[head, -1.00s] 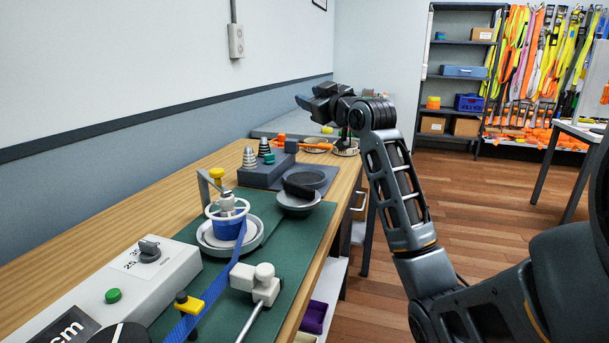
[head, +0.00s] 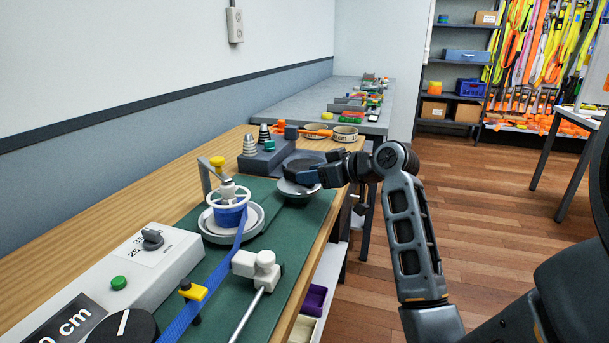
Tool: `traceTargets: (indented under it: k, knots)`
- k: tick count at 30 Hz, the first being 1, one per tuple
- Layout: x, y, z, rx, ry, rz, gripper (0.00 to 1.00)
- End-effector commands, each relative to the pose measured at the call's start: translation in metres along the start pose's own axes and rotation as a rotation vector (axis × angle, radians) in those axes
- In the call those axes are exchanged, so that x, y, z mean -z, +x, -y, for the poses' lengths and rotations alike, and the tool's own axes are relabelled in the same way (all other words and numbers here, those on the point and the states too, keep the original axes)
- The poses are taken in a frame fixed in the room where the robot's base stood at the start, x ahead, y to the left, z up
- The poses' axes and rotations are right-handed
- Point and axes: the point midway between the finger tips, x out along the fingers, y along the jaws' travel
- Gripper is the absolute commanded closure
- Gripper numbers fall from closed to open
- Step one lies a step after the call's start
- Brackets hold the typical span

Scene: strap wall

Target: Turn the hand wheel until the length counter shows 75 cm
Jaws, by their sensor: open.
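The white ring-shaped hand wheel (head: 229,194) sits on top of a blue spool (head: 230,216) on a round pale base, in the middle of the head view. A blue strap (head: 212,282) runs from the spool toward the camera. The length counter (head: 66,325) is a dark display at the bottom left. It reads "0 cm" where visible; its left part is cut off by the picture edge. My gripper (head: 299,177) is open, apart from the wheel, to its right and farther back. It is in front of or over a grey round scale-like thing (head: 298,191).
A white box with a green button (head: 118,283) and grey knob (head: 152,239) stands at left. A black dial (head: 122,328) is below. A white clamp (head: 257,268) stands right of the strap. A yellow-topped post (head: 193,291) is beside the strap.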

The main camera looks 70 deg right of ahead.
Motion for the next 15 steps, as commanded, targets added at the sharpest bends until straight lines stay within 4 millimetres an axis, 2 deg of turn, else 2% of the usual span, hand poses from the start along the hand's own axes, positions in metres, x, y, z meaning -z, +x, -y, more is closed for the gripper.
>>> traceTargets:
  k: [6,15]
  knots:
    - [0.000,0.024,0.000,0.000,0.000,0.000,0.57]
    - [0.000,0.029,0.000,-0.001,0.000,-0.001,0.57]
